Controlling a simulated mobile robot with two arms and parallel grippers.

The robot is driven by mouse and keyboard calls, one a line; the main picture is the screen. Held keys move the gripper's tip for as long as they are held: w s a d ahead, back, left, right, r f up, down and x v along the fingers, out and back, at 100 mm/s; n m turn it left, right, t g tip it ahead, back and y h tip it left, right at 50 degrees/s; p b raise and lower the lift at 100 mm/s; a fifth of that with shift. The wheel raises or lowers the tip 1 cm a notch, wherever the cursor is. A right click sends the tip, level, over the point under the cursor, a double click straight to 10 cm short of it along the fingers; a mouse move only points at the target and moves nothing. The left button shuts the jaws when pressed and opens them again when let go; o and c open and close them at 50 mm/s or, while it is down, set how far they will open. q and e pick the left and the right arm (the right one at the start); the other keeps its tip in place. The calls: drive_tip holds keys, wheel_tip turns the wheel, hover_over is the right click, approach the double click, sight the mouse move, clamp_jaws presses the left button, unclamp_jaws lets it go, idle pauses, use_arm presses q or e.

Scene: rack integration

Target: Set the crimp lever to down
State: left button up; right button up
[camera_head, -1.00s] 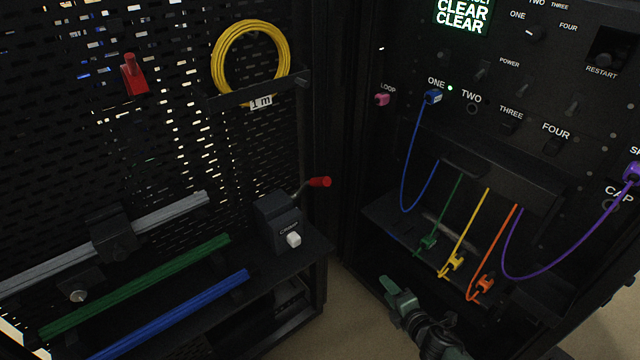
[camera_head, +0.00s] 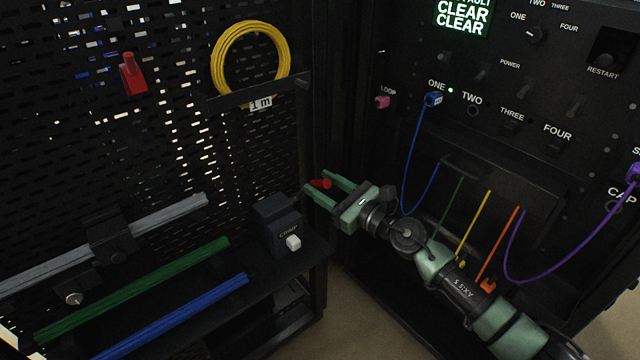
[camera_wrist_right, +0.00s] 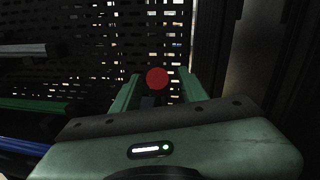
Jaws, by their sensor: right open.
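The crimp box (camera_head: 278,225) is a small dark block with a white button (camera_head: 293,242), on the shelf at centre. Its lever has a red knob (camera_head: 320,183) that sticks out at the upper right of the box. My right gripper (camera_head: 318,187) is open, its two green fingers on either side of the red knob. In the right wrist view the red knob (camera_wrist_right: 157,78) shows between the two spread fingers, with a gap on both sides. The lever's shaft is mostly hidden. My left gripper is not in view.
A rack panel (camera_head: 470,130) with switches and coloured cables stands at the right, behind my right arm. Grey, green (camera_head: 140,285) and blue (camera_head: 180,315) bars lie left of the crimp box. A yellow cable coil (camera_head: 250,101) hangs on the perforated wall above.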

drive_tip(key=shift+w+a, duration=0.3)
drive_tip(key=shift+w, duration=0.05)
clamp_jaws()
idle(1.2)
